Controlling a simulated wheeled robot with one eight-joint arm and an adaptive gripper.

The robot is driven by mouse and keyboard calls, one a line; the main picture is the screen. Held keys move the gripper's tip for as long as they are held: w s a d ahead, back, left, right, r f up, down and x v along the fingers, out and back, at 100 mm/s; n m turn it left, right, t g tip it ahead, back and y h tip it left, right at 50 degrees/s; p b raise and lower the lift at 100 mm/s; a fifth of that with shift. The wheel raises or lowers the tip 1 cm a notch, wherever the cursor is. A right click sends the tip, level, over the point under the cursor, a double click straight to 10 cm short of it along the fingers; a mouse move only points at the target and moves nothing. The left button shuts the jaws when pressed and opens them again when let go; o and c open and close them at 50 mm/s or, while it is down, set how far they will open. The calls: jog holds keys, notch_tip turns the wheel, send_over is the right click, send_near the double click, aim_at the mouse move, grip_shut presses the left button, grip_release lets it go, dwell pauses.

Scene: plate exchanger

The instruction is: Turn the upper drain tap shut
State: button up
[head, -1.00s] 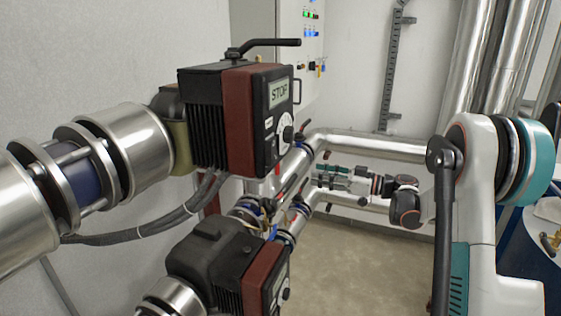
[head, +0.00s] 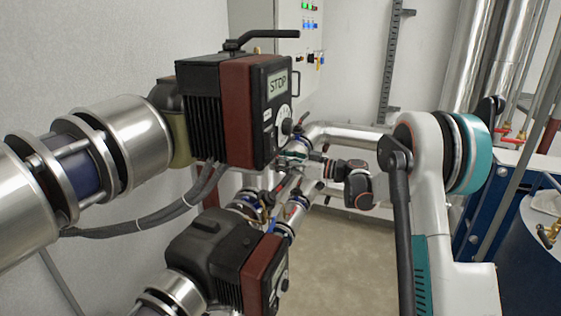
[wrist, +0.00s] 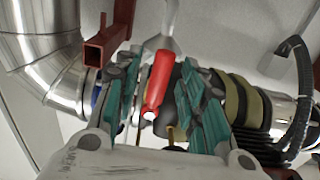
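My gripper (wrist: 162,110) is open, its green-padded fingers apart on both sides of a red lever handle (wrist: 159,78). I see gaps between the handle and the fingers, so it is not clamped. Small brass parts (wrist: 170,134) show below the handle, partly hidden; I cannot tell for sure whether these and the handle are the upper drain tap. In the head view my gripper (head: 292,156) is beside the upper pump's control box, at the pipes behind it, with its tips partly hidden. Brass and red-handled fittings (head: 268,200) show lower down between the pipes.
The upper pump (head: 250,110), with a STOP display, stands close left of my gripper. A lower pump (head: 225,260) is beneath it. A red bracket (wrist: 108,45) and a silver pipe bend (wrist: 45,60) are left in the wrist view. The floor (head: 345,250) is clear.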

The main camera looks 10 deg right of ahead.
grip_shut()
jog(key=shift+a, duration=0.1)
dwell(0.3)
jog(key=s+a+r+m+b, duration=0.3)
jog(key=r+m, duration=0.3)
jog(key=m, duration=1.2)
jog(key=shift+s+a, duration=0.25)
jog(key=shift+s, duration=0.65)
jog(key=shift+r, duration=0.1)
grip_release()
